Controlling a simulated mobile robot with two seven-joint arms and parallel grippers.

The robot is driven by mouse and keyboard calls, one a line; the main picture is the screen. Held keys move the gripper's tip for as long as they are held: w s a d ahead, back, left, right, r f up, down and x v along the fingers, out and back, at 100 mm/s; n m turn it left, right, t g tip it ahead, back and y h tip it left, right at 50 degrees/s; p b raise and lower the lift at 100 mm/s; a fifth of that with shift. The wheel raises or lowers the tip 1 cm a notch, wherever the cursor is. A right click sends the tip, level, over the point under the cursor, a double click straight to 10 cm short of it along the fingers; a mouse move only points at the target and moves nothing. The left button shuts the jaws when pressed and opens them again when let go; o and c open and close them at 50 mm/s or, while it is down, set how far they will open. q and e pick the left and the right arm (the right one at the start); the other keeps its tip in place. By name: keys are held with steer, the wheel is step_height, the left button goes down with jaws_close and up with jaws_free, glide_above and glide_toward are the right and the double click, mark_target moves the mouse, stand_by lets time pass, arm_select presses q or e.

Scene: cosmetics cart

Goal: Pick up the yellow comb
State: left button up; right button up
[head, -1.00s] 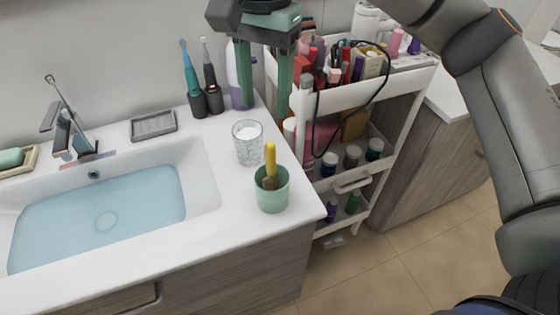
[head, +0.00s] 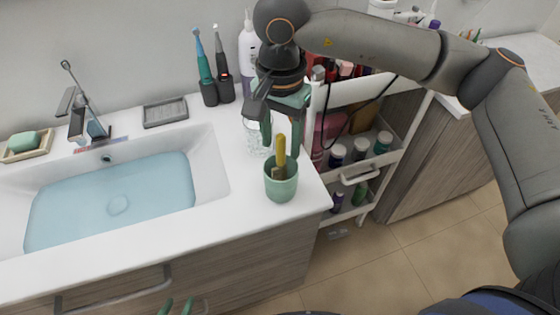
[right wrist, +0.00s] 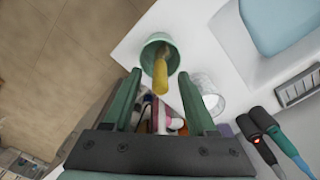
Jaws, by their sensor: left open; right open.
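The yellow comb (head: 281,150) stands in a green cup (head: 282,186) near the counter's front right corner, its handle sticking up. Its lower part is hidden inside the cup. My right gripper (head: 284,135) is open just above and behind the handle. In the right wrist view the comb (right wrist: 160,78) points up from the cup (right wrist: 157,46) and lines up between the open fingertips (right wrist: 159,74); nothing is gripped. My left gripper (head: 176,307) shows only its green fingertips at the bottom edge of the head view, apart and empty.
A clear glass (head: 257,138) stands close behind the cup, partly covered by my right gripper. Electric toothbrushes (head: 215,85) and a white bottle (head: 247,62) stand further back. The water-filled sink (head: 110,200) is left; the loaded cart (head: 360,180) is right.

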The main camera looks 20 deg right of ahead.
steer(key=shift+f, duration=0.15)
jaws_close()
stand_by(0.4)
